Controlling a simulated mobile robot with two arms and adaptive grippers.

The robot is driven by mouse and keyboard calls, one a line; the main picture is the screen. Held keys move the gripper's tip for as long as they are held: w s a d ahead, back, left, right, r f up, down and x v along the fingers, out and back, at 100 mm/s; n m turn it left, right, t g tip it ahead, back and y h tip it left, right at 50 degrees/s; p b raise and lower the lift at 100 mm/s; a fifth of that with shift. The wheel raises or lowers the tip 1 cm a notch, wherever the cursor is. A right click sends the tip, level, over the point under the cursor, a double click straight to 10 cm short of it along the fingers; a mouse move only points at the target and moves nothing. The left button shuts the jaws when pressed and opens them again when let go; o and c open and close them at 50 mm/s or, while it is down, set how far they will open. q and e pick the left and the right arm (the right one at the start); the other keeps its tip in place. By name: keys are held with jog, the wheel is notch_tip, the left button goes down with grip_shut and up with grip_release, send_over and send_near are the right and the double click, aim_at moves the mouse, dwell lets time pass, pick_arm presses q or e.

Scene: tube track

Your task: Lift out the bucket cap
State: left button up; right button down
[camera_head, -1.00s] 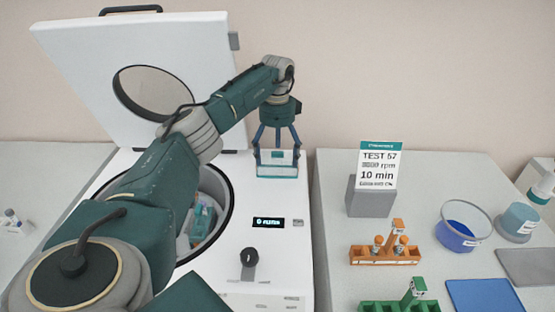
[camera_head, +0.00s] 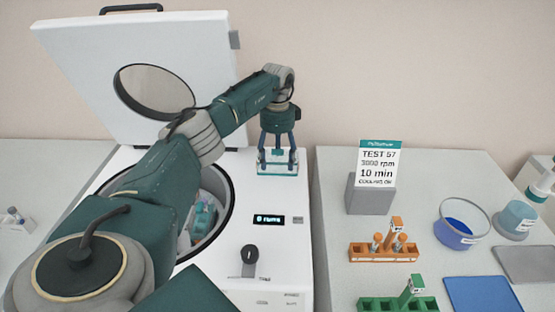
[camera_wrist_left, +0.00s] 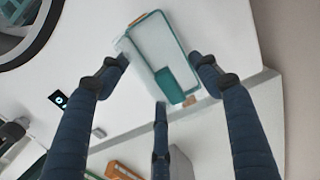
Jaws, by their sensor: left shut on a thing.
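The bucket cap (camera_head: 277,169), a clear box-like piece with teal edges, is at the back right corner of the white centrifuge top. My left gripper (camera_head: 277,157) is above it with its fingers pointing down around it, shut on it. In the left wrist view the cap (camera_wrist_left: 157,55) lies between the dark fingers (camera_wrist_left: 158,78), over the white deck. I cannot tell whether its underside touches the deck. The centrifuge bowl (camera_head: 226,200) is open, with teal and clear bucket parts (camera_head: 203,217) inside, partly hidden by my left arm. My right gripper is not in view.
The centrifuge lid (camera_head: 80,50) stands open behind. On the right bench are a sign (camera_head: 377,165) on a grey block, an orange rack (camera_head: 384,253), a green rack (camera_head: 395,304), a bowl of blue liquid (camera_head: 456,233) and a blue mat (camera_head: 484,296). The deck's front has a knob (camera_head: 249,253).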

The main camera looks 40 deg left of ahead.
pick_arm(q)
jog(key=shift+w+r, duration=0.1)
jog(key=shift+r, duration=0.5)
notch_tip(320, 180, up, 9)
jog(key=shift+b, duration=1.1)
notch_tip(320, 180, up, 9)
send_over(278, 156)
jog(key=shift+s+r, duration=0.2)
jog(key=shift+r, duration=0.2)
notch_tip(278, 156, up, 5)
jog(key=p, duration=0.5)
jog(key=shift+p, duration=0.3)
